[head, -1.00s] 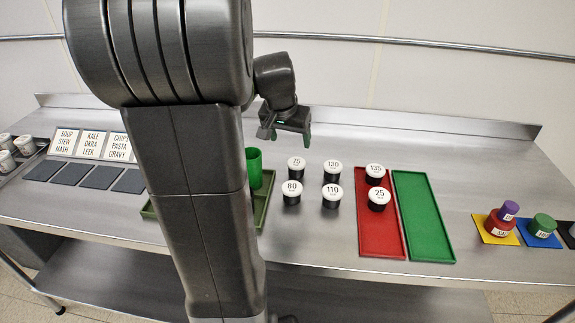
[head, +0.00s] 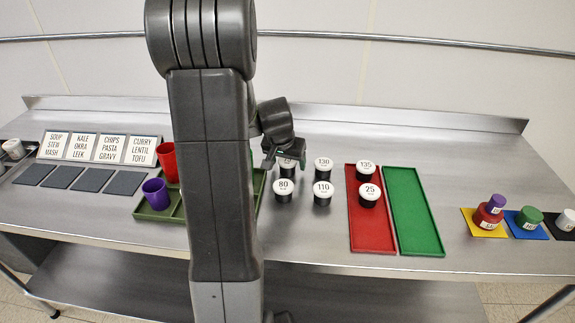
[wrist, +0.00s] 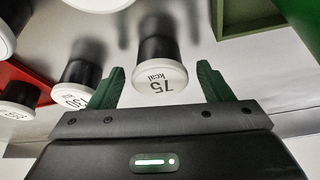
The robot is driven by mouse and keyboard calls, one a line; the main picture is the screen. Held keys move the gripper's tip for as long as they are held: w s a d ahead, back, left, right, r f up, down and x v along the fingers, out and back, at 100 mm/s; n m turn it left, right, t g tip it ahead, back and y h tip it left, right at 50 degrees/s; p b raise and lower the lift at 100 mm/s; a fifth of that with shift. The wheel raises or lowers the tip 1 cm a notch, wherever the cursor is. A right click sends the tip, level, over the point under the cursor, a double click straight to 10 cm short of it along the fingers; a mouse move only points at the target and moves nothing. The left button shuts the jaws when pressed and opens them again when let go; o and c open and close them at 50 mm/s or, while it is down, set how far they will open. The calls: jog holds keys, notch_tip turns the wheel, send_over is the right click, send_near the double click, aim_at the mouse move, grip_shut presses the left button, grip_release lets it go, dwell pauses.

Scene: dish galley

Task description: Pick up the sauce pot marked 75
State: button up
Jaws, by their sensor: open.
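The sauce pot marked 75 (wrist: 160,75) has a white lid and a dark body. In the wrist view it stands between the two green fingers of my gripper (wrist: 160,85), with gaps visible on both sides. In the head view the pot (head: 288,170) stands at the back left of the group of pots, and my gripper (head: 282,157) partly hides its lid from above. My gripper is open and empty.
The 130 pot (head: 323,164), 80 pot (head: 283,190) and 110 pot (head: 322,194) stand close by. Pots 135 (head: 365,172) and 25 (head: 368,195) are on the red tray (head: 372,236). A green tray (head: 418,225) lies right; an olive tray with cups (head: 178,208) lies left.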

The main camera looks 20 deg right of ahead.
jog(key=shift+f, duration=0.25)
jog(key=shift+c, duration=0.4)
jog(key=c, duration=0.9)
jog(key=shift+c, duration=0.2)
jog(key=shift+w+r, duration=0.1)
jog(key=shift+r, duration=0.05)
